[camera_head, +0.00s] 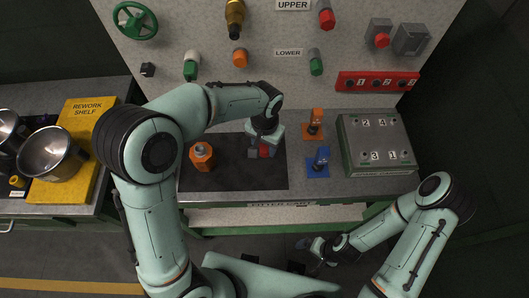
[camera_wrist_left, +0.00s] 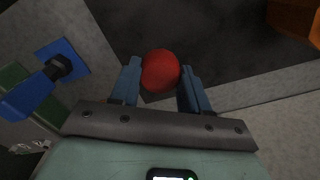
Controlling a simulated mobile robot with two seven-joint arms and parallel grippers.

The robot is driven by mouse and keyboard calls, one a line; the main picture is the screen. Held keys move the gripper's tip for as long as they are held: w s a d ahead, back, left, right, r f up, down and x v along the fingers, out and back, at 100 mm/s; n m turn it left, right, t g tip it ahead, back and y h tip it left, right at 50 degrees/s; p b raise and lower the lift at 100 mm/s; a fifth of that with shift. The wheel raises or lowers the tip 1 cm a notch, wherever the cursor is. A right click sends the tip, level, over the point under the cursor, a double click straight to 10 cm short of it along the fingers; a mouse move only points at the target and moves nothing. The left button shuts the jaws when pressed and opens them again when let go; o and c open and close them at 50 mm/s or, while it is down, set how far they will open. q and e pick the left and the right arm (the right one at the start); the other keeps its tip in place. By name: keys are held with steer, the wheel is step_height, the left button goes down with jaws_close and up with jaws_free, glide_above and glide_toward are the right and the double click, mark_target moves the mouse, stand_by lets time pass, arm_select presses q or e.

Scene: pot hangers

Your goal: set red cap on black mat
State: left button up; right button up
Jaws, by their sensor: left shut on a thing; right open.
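The red cap (camera_wrist_left: 160,72) is a round red piece held between the two fingers of my left gripper (camera_wrist_left: 160,88). In the head view the red cap (camera_head: 264,151) shows small under my left gripper (camera_head: 262,152), over the right part of the black mat (camera_head: 225,178). The black mat (camera_wrist_left: 225,50) lies behind the cap in the left wrist view. I cannot tell whether the cap touches the mat. My right gripper (camera_head: 318,250) is open and empty, low in front of the bench.
An orange-topped object (camera_head: 202,156) stands on the mat's left part. Orange (camera_head: 314,121) and blue (camera_head: 320,162) items stand on coloured pads right of the mat. A grey numbered box (camera_head: 378,144) is further right. Pots (camera_head: 52,153) sit on the yellow rework shelf (camera_head: 90,112).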

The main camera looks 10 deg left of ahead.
mark_target(265, 159)
arm_select(q)
steer(key=shift+f, duration=2.4)
steer(key=shift+f, duration=0.1)
steer(key=shift+f+b, duration=0.2)
steer(key=shift+b, duration=0.1)
steer(key=o, duration=1.2)
steer(key=shift+r, duration=0.1)
